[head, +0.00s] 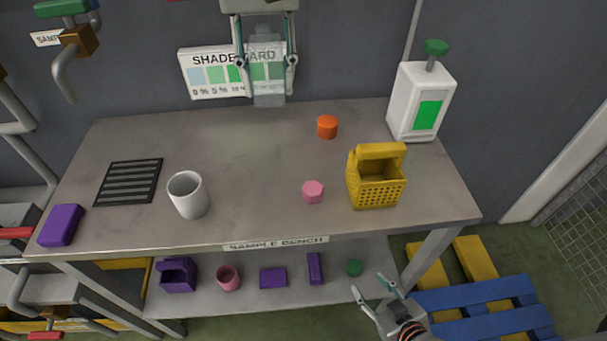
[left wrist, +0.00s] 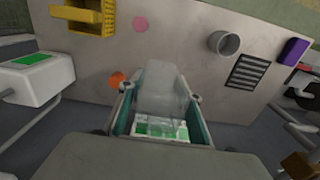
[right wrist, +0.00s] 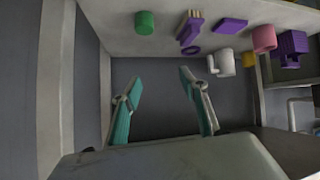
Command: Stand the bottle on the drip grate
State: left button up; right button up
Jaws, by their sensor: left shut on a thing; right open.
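The clear grey bottle (head: 269,72) is held upright in my left gripper (head: 265,62) at the back of the bench, in front of the shade card. It also shows between the fingers in the left wrist view (left wrist: 160,88). Its base appears to be above the bench's back edge. The black slatted drip grate (head: 128,182) lies bare on the left of the bench top, and shows in the left wrist view (left wrist: 247,72). The bottle is well to the right of it. My right gripper (head: 370,287) is open and empty, low in front of the shelf.
A white mug (head: 188,195) stands just right of the grate; a purple block (head: 60,225) lies to its left. An orange cylinder (head: 327,127), pink piece (head: 313,191), yellow basket (head: 375,185) and white dispenser (head: 420,100) occupy the right side. The bench's middle (head: 250,160) is clear.

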pick_arm(q)
jog(key=shift+s+d+r, duration=0.1)
jog(key=shift+d+r, duration=0.05)
jog(key=shift+d, duration=0.7)
jog(key=shift+d+f, duration=0.1)
jog(key=shift+f, duration=0.15)
jog(key=b, duration=0.2)
send_near(286, 177)
jog(key=shift+f, duration=0.5)
notch_tip(286, 177, down, 4)
jog(key=shift+f, duration=0.15)
pick_arm(e)
jog(key=shift+w+d+f, duration=0.2)
jog(key=shift+d+f, duration=0.05)
jog(key=shift+f, duration=0.25)
jog(key=shift+w+d+f, duration=0.2)
jog(key=shift+d+f, duration=0.05)
jog(key=shift+f, duration=0.25)
pick_arm(q)
jog(key=shift+f, duration=0.1)
jog(key=o, duration=1.1)
pick_arm(e)
jog(key=shift+s+f, duration=0.1)
jog(key=shift+s, duration=0.1)
